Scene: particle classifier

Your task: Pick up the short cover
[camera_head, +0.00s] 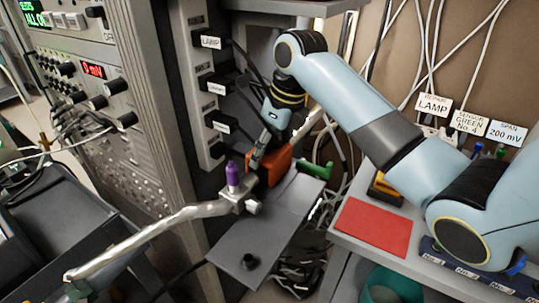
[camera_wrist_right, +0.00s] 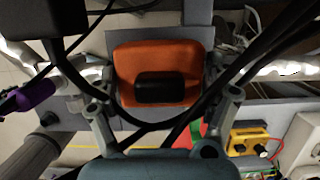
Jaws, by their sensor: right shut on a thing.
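An orange block-like piece with a black grip on it fills the middle of the right wrist view (camera_wrist_right: 160,55); I take it as the short cover. It also shows in the head view (camera_head: 266,168), over the grey plate beside the rack. My right gripper (camera_head: 262,150) comes down from above, its two fingers on either side of the orange piece in the wrist view, shut on it. The fingers and dark cables hide parts of it. Whether it is lifted clear of what is below, I cannot tell. My left gripper is not in view.
A silver pipe (camera_head: 150,228) with a purple-capped fitting (camera_head: 233,177) runs close beside the orange piece. A grey plate with a black knob (camera_head: 250,262) lies in front. The instrument rack (camera_head: 110,100) stands left. A bench with a red mat (camera_head: 375,228) is right.

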